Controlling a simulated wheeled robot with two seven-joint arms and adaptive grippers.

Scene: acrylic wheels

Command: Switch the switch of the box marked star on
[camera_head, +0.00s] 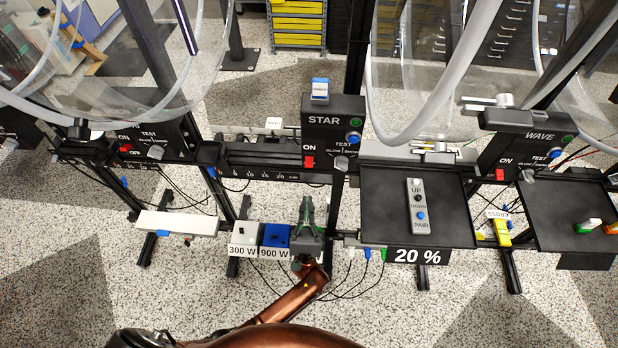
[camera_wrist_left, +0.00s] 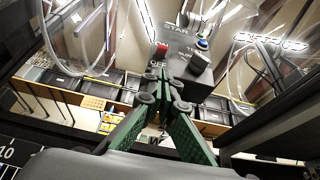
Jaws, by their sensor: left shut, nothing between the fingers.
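The black box marked STAR (camera_head: 333,107) stands upright on the dark frame at the centre of the head view. Its red switch (camera_head: 309,162) is low on the left of its face, under the word ON. Whether it is tipped on or off cannot be told. In the left wrist view the box (camera_wrist_left: 185,52) is ahead and the red switch (camera_wrist_left: 161,49) shows above the word OFF. My left gripper (camera_head: 306,203) is shut and empty, below the box and apart from the switch. Its closed green fingers (camera_wrist_left: 164,92) point up toward the box. My right gripper is not in view.
Other boxes with red switches stand left (camera_head: 137,137) and right, marked WAVE (camera_head: 527,135). A black tray (camera_head: 385,205) with an UP/DOWN remote lies right of my gripper. White and blue blocks (camera_head: 275,235) are just left of it. Clear acrylic wheels rise behind.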

